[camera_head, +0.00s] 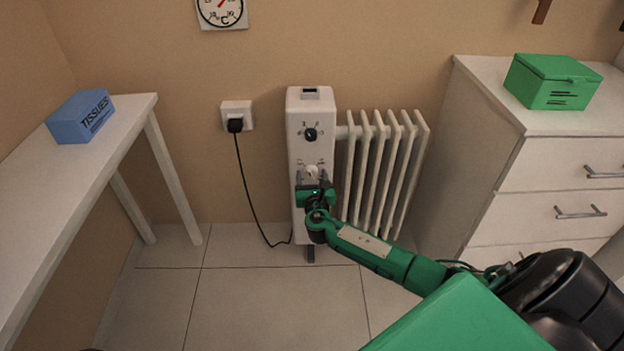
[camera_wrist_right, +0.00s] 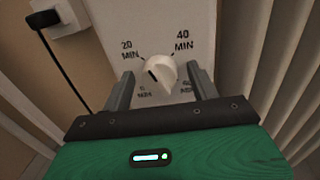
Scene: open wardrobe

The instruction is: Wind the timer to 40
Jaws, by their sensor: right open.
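The timer knob (camera_head: 311,171) is a white dial low on the front panel of the white heater (camera_head: 300,225). In the right wrist view the timer knob (camera_wrist_right: 158,74) has a dark pointer mark directed to the upper left, about towards the "20 MIN" label. The "40 MIN" label (camera_wrist_right: 183,41) is at its upper right. Two lower labels are partly hidden. My right gripper (camera_wrist_right: 162,88) is open, with one finger on each side of the knob and gaps visible. In the head view my right gripper (camera_head: 314,187) is at the heater front. My left gripper is not in view.
A second, black knob (camera_head: 311,134) sits above the timer. Heater fins (camera_head: 385,170) stand just right of my gripper. A cord runs to a wall plug (camera_head: 236,118). A white table with a tissue box (camera_head: 82,116) is left; a drawer unit (camera_head: 540,160) is right.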

